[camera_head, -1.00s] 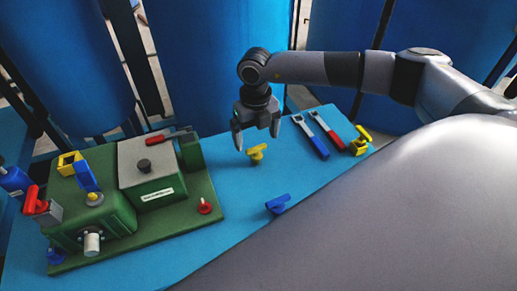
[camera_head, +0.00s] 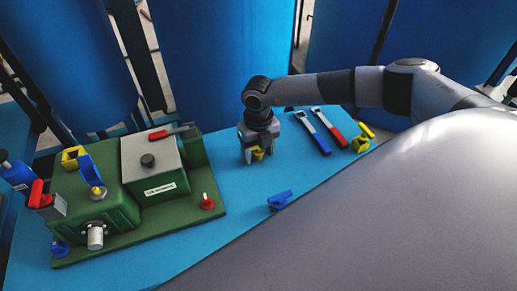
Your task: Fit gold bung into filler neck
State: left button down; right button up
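The gold bung (camera_head: 257,153) is a small yellow piece with a wing-like top on the blue bench. My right gripper (camera_head: 258,156) is down over it, with a finger on each side. The bung is partly hidden, and I cannot tell if the fingers press on it. The green machine (camera_head: 113,203) stands at left, with a short silver pipe stub (camera_head: 95,237) low on its front. I cannot tell for sure which opening is the filler neck. My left gripper is not in view.
A blue-handled tool (camera_head: 318,139), a red-handled tool (camera_head: 333,130) and a yellow valve-like piece (camera_head: 361,142) lie right of the gripper. A blue piece (camera_head: 280,200) lies nearer the front. A red knob (camera_head: 207,202) stands on the machine's base. Bench between is clear.

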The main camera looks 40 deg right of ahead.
jog(key=shift+c, duration=0.7)
jog(key=shift+r, duration=0.1)
